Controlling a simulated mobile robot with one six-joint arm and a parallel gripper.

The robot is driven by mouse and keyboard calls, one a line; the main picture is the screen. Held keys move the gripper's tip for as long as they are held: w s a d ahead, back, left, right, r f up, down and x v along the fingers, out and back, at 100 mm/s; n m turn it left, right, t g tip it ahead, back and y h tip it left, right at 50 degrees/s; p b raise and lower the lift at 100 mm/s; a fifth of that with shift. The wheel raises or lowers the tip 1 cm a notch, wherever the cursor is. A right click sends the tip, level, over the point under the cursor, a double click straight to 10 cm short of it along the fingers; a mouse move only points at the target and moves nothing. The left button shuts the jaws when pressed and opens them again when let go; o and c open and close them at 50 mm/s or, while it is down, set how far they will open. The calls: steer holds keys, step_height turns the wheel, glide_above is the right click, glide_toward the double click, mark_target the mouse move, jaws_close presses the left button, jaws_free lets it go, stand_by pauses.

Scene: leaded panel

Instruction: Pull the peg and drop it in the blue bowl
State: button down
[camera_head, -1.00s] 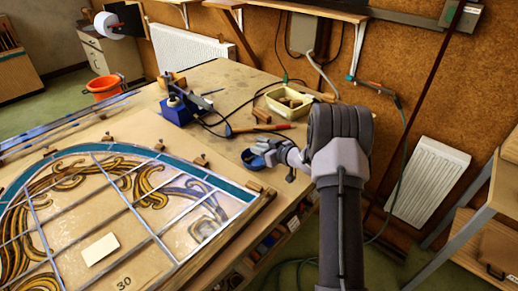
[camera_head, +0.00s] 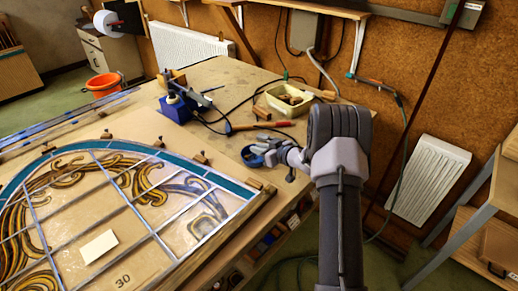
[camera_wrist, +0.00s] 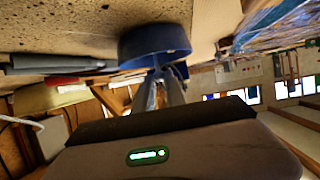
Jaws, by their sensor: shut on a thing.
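The blue bowl (camera_head: 250,157) stands on the bench near its right edge, beside the corner of the leaded panel (camera_head: 118,225). It also shows large in the wrist view (camera_wrist: 153,42), where the picture is upside down. My gripper (camera_head: 272,158) is at the bowl, reaching in from the right. In the wrist view my fingertips (camera_wrist: 158,72) overlap the bowl's rim, close together. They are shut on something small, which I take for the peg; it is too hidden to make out. Several small wooden pegs (camera_head: 200,157) stand along the panel's curved edge.
The bench's right edge is close to my gripper.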

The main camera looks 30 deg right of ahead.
steer(key=c, duration=1.3)
jaws_free()
